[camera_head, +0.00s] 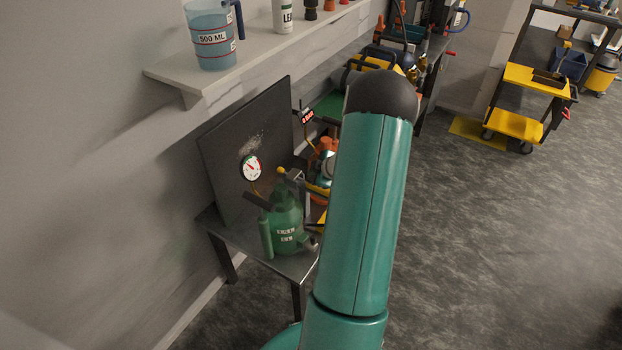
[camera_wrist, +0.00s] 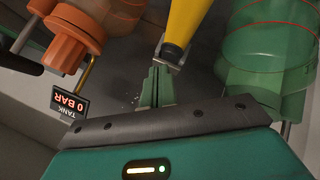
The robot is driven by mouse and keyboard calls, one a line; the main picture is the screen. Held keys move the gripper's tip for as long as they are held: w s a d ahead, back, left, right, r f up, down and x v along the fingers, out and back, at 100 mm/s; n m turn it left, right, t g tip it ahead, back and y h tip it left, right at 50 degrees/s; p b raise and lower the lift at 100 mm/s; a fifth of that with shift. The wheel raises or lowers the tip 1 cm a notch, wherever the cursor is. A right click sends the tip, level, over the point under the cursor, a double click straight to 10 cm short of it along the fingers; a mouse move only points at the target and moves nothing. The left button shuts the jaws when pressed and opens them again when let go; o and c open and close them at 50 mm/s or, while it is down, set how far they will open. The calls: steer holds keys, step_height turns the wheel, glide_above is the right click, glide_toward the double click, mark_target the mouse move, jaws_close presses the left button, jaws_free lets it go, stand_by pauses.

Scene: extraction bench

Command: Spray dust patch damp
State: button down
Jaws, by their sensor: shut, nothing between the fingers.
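A pale speckled dust patch (camera_head: 252,140) shows on the dark upright board (camera_head: 225,165) at the back of the bench in the head view. A green tank (camera_head: 285,228) stands on the bench in front of the board. In the wrist view my gripper (camera_wrist: 156,84) is shut and empty. Its fingertips are close to the lower end of a yellow cylindrical part (camera_wrist: 187,22); I cannot tell whether they touch. A translucent green vessel (camera_wrist: 268,50) is to the right. My arm hides the gripper in the head view.
A round gauge (camera_head: 251,168) is in front of the board. A small display (camera_wrist: 78,103) reads 0 BAR, beside an orange part (camera_wrist: 70,42). A wall shelf (camera_head: 255,60) with a measuring jug (camera_head: 212,40) overhangs the bench. A yellow cart (camera_head: 530,80) stands beyond clear floor.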

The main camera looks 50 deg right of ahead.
steer(key=shift+f, duration=0.55)
stand_by(0.7)
steer(key=shift+r, duration=0.9)
steer(key=shift+r, duration=0.15)
steer(key=shift+r, duration=2.85)
steer(key=shift+s, duration=0.1)
